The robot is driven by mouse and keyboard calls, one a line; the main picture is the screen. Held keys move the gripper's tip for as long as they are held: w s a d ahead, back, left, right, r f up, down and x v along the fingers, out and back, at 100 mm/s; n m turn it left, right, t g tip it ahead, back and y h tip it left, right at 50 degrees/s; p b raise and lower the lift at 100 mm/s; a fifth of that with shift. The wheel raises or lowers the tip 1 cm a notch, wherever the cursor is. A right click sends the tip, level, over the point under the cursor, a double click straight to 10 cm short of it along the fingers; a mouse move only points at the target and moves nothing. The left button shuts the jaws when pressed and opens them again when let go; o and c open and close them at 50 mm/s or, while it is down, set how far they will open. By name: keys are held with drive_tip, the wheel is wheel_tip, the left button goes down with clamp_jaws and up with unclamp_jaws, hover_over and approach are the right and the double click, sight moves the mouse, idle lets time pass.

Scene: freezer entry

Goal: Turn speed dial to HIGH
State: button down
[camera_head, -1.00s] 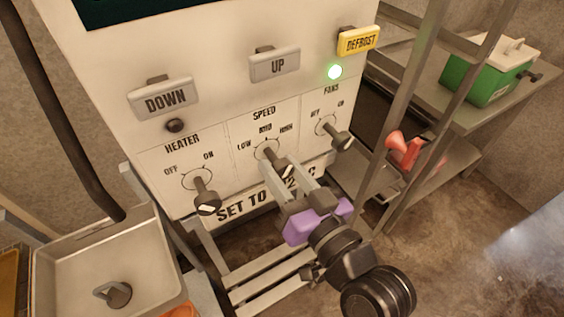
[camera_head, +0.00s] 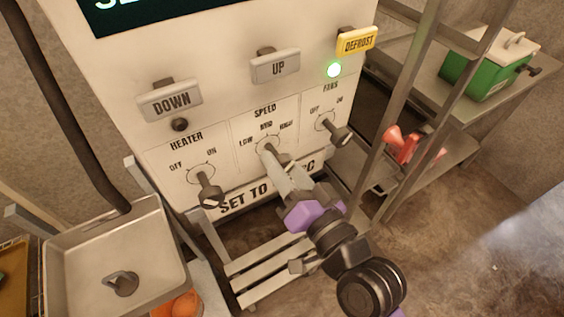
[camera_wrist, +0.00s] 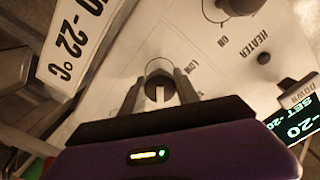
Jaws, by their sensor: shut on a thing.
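The speed dial (camera_head: 279,157) is the middle knob on the white control panel, under the word SPEED with LOW, MID and HIGH marks around it. My gripper (camera_head: 282,170) is on the dial, with a finger on either side of the knob. In the wrist view the dial (camera_wrist: 160,88) shows as a dark round knob with a pale pointer bar, between the two grey fingers of my gripper (camera_wrist: 160,92). The fingers cover part of the knob in the head view, so which mark its pointer faces is hard to tell.
The heater knob (camera_head: 211,194) is to the left and the fans knob (camera_head: 337,131) to the right. DOWN (camera_head: 170,101), UP (camera_head: 275,67) and yellow DEFROST (camera_head: 357,40) buttons sit above. Metal rack posts (camera_head: 400,120) stand to the right; a steel tray (camera_head: 115,260) is at lower left.

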drive_tip(key=c, duration=0.9)
unclamp_jaws()
drive_tip(key=b+v, duration=0.2)
drive_tip(key=v, duration=0.5)
drive_tip(key=shift+s+d, duration=0.25)
drive_tip(key=shift+s, duration=0.1)
